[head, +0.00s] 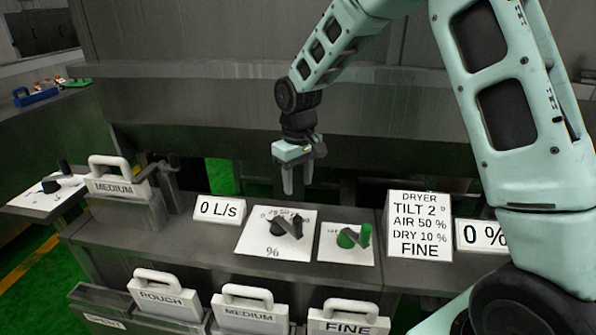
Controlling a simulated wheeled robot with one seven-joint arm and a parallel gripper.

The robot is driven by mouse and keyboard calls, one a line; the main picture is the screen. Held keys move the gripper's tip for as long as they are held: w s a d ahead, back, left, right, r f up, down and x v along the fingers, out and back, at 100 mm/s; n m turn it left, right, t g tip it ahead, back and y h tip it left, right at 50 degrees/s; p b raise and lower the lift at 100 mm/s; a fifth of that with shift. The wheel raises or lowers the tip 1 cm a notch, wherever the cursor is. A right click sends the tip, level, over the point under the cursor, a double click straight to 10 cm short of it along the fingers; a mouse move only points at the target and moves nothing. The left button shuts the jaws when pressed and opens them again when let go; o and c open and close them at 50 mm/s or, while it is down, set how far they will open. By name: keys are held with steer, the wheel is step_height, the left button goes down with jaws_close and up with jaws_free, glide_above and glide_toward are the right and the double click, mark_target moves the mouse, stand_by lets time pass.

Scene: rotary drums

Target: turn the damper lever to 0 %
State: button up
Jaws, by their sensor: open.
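A black lever (287,227) sits on a white plate (268,248) marked with a "%" sign and a partly hidden number scale, and I take it to be the damper lever. Its exact setting is too small to read. My gripper (298,185) hangs above and behind this plate with its fingers pointing down. It is open and empty, apart from the lever.
A green lever (350,238) stands on a plate to the right. Signs read "0 L/s" (218,209), "0 %" (481,235), and a dryer settings card (419,222). White-handled plates marked ROUGH (163,299), MEDIUM (250,318) and FINE (346,326) stand in front.

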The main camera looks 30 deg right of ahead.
steer(key=shift+r, duration=1.6)
